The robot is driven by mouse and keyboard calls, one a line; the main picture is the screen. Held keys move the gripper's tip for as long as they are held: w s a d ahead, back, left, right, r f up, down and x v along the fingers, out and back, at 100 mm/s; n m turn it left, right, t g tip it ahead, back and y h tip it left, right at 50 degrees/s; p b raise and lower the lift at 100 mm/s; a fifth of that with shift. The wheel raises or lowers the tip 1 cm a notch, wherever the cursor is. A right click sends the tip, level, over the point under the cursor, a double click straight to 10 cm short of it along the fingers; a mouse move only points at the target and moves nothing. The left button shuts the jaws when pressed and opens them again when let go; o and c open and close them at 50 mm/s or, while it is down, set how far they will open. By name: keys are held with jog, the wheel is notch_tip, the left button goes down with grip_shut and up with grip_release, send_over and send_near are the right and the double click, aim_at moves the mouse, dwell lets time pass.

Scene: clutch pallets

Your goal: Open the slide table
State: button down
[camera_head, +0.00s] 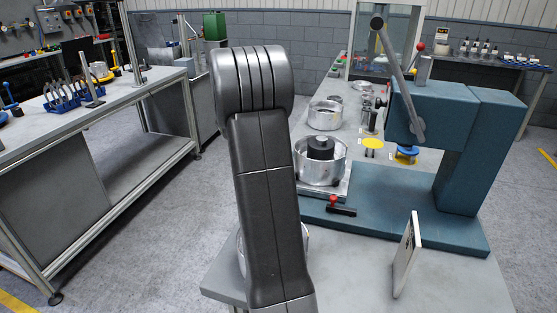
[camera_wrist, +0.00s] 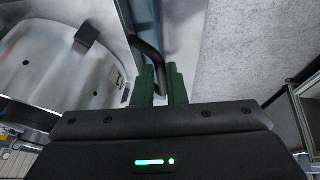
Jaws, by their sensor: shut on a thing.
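In the wrist view my gripper (camera_wrist: 160,80) has its two green fingers closed around a black bent bar handle (camera_wrist: 147,50). The handle is beside a pale metal surface with rounded edges and a black block (camera_wrist: 87,34) at the left. In the head view the silver plate of the slide table (camera_head: 341,187) shows under a metal housing (camera_head: 326,169) with a black round part in it, at the foot of the teal press (camera_head: 408,115). My dark arm stands in front, and my gripper and the handle are hidden there.
A black lever with a red knob (camera_head: 340,207) lies on the teal base in front of the plate. A white panel (camera_head: 408,254) stands at the bench's near right. Another workbench (camera_head: 100,120) is at the left, with open floor between.

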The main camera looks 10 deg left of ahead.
jog(key=c, duration=1.5)
grip_release()
jog(key=shift+r, duration=0.1)
jog(key=v, duration=1.3)
jog(key=shift+s+r, duration=0.15)
jog(key=shift+r, duration=0.1)
jog(key=x, duration=1.4)
jog(key=shift+a, duration=0.1)
jog(key=shift+r, duration=0.1)
